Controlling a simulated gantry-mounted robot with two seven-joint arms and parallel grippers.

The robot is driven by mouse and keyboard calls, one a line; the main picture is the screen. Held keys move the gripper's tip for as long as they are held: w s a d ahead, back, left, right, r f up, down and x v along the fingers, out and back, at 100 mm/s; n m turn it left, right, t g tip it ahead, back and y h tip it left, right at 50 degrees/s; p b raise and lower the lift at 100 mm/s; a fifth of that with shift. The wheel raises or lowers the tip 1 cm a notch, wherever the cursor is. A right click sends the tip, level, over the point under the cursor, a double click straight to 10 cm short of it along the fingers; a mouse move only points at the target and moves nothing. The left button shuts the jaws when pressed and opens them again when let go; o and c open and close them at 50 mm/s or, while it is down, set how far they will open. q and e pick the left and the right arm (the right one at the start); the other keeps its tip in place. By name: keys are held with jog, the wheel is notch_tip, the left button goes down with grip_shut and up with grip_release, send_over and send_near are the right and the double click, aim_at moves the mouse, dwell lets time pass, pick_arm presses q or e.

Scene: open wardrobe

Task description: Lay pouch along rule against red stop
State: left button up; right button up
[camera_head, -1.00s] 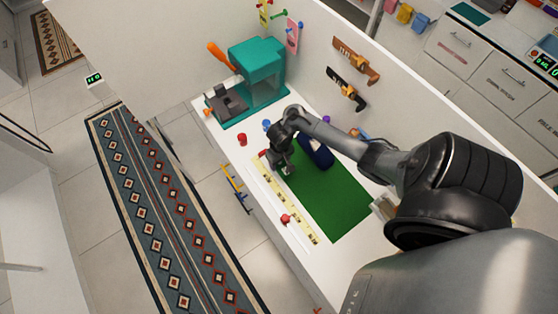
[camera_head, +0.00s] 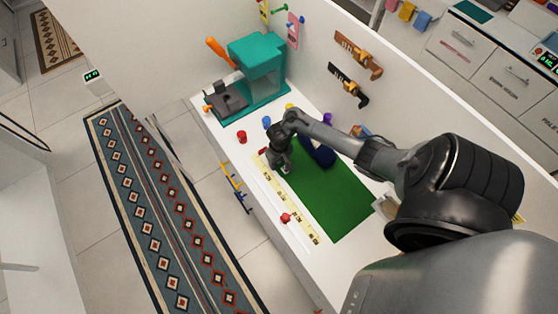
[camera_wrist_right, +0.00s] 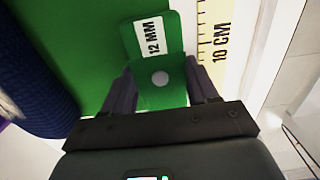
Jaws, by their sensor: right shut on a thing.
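A small green pouch (camera_wrist_right: 160,92) with a pale round dot and a white "12 MM" label is between the fingers of my right gripper (camera_wrist_right: 160,84) in the wrist view. The gripper is shut on it, over or on the green mat (camera_head: 334,205); I cannot tell if the pouch touches the mat. In the head view my right gripper (camera_head: 281,170) is near the far end of the yellow rule (camera_head: 297,212), and the arm mostly hides the pouch. A small red piece, apparently the stop (camera_head: 263,151), shows at that end. My left gripper is not seen.
A dark blue roll (camera_head: 320,154) lies on the mat close right of the gripper. A teal machine (camera_head: 258,70) and a red cup (camera_head: 242,137) stand farther back. A red knob (camera_head: 285,217) sits beside the rule. The mat's near part is clear.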

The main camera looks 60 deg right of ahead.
jog(key=shift+f, duration=0.15)
jog(key=o, duration=1)
jog(key=shift+o, duration=0.2)
